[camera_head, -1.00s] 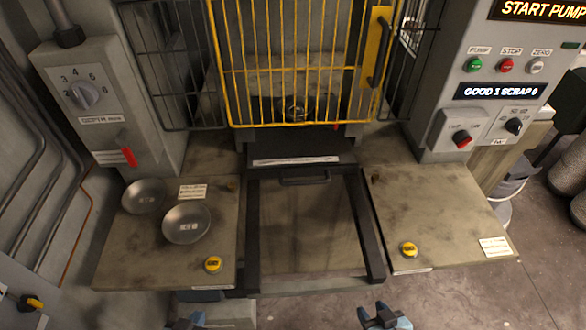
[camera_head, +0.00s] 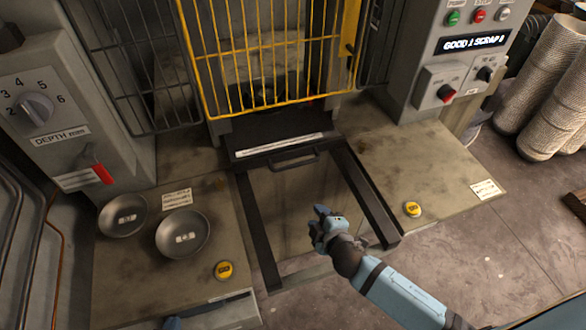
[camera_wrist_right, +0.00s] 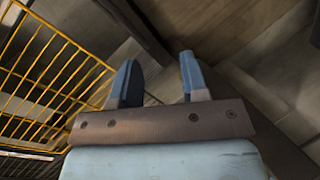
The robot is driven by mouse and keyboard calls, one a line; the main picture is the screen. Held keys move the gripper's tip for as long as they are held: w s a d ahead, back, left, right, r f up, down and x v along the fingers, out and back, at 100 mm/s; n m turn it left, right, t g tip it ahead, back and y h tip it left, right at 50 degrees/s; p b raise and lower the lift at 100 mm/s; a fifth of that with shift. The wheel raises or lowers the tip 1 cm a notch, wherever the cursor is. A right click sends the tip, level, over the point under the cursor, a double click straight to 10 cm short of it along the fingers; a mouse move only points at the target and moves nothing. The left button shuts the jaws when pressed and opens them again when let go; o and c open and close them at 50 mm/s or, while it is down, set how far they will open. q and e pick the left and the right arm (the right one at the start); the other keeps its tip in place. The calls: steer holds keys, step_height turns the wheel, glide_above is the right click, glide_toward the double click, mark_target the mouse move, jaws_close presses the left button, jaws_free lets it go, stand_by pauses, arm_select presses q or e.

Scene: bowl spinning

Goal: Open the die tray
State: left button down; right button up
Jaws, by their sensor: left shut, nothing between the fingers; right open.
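The die tray (camera_head: 262,132) is a dark block under the yellow cage, with a pale label strip and a bar handle (camera_head: 296,160) on its near side. It sits at the far end of two dark rails (camera_head: 362,196). My right gripper (camera_head: 320,216) is over the space between the rails, nearer than the handle and apart from it. In the right wrist view its blue fingers (camera_wrist_right: 158,78) are spread with nothing between them. Only a blue bit of my left gripper (camera_head: 172,323) shows at the bottom edge; it is shut and empty.
A yellow cage door (camera_head: 265,60) stands behind the tray. Two metal bowls (camera_head: 183,234) rest on the left table, near a yellow button (camera_head: 224,270). Another yellow button (camera_head: 412,208) is on the right table. A control panel (camera_head: 445,85) stands at right.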

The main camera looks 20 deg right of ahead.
mark_target(300, 165)
steer(key=w+n, duration=0.1)
steer(key=w, duration=0.5)
steer(key=w+n+t, duration=0.1)
steer(key=w+n, duration=0.1)
steer(key=w, duration=0.4)
steer(key=w+n+t, duration=0.1)
steer(key=w, duration=0.6)
steer(key=shift+d+h+p, duration=0.3)
steer(key=shift+d+p, duration=0.05)
steer(key=shift+d, duration=0.05)
jaws_close()
